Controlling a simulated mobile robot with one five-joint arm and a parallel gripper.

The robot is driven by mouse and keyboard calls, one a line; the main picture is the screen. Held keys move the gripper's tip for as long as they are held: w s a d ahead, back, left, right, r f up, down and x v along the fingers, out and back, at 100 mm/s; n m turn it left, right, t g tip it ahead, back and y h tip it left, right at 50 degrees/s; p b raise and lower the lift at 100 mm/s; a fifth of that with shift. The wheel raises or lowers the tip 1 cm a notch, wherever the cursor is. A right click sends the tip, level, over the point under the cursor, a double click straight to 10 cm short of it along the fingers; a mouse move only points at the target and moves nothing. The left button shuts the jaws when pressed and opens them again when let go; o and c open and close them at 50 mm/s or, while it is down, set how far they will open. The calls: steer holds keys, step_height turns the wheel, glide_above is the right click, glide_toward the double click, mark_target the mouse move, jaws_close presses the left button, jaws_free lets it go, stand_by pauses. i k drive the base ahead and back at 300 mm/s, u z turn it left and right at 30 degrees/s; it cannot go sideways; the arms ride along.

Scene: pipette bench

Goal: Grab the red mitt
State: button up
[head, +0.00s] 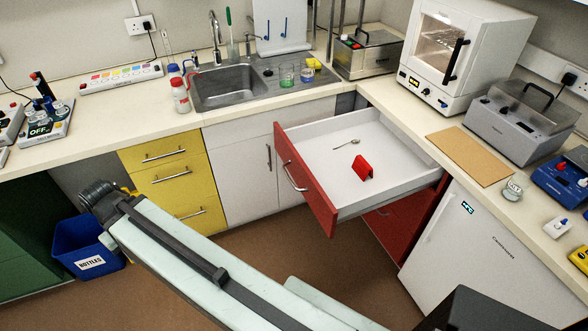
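A small red folded item (363,169), which looks like the red mitt, lies in the open drawer (395,160). The drawer has a white inside and a red front, and is pulled out below the corner of the bench. A small spoon-like metal item (347,143) lies behind the mitt in the same drawer. My gripper (97,192) is at the left end of my arm, above the blue bin and far to the left of the drawer. It is small and dark here, and its fingers cannot be made out. Nothing touches the mitt.
A blue bin labelled BOTTLES (82,247) stands on the floor below my gripper. Yellow drawers (165,176) are shut, behind my arm. A white fridge (470,240) stands right of the open drawer. The brown floor (260,245) before the drawer is clear.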

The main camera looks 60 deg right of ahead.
mark_target(361, 167)
steer(key=z, duration=0.85)
steer(key=k, duration=0.5)
steer(key=z, duration=0.75)
